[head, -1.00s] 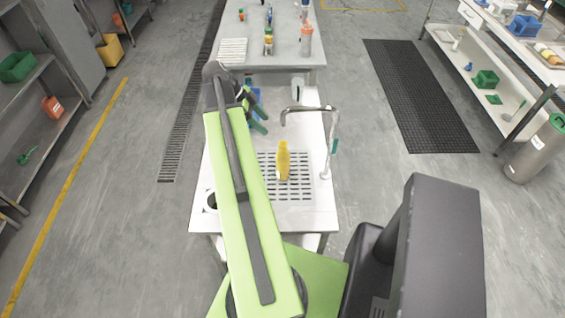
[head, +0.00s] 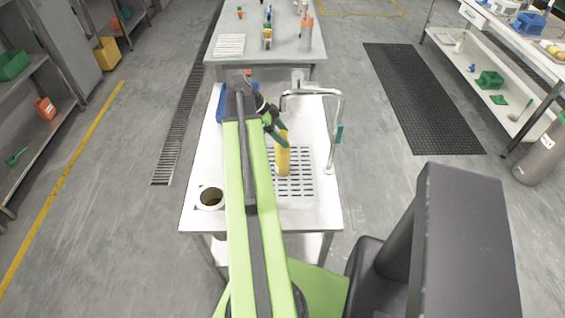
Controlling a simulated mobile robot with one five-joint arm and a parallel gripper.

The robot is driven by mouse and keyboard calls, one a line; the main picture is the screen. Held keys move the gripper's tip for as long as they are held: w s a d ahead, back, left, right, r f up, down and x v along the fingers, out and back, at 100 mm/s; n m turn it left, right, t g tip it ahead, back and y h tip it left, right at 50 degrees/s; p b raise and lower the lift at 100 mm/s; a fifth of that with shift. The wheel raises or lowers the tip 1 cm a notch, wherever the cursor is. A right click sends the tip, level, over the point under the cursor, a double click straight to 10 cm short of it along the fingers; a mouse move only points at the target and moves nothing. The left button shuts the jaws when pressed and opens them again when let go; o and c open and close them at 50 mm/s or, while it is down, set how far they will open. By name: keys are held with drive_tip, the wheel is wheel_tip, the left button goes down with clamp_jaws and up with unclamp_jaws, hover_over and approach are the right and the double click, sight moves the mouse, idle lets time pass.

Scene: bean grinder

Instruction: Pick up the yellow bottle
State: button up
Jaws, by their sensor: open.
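The yellow bottle (head: 283,161) stands upright on the slotted drain area of the white sink table (head: 207,160) in the head view. My gripper (head: 279,136) is at the top of the bottle, with its dark green fingers reaching down to the right. The fingers overlap the bottle's upper part in the picture. I cannot tell whether they are around it or in front of it. The gripper is open.
A curved metal faucet (head: 335,128) stands just right of the bottle. A round hole with a pale rim (head: 210,197) is at the table's front left. A blue item (head: 223,103) lies behind my arm. A grey table (head: 290,60) stands beyond.

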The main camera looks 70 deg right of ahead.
sight(283, 153)
drive_tip(key=b+x, duration=0.2)
drive_tip(key=x, duration=0.1)
drive_tip(key=shift+f, duration=0.35)
drive_tip(key=shift+r, duration=0.2)
clamp_jaws()
drive_tip(key=shift+a, duration=0.1)
idle(0.6)
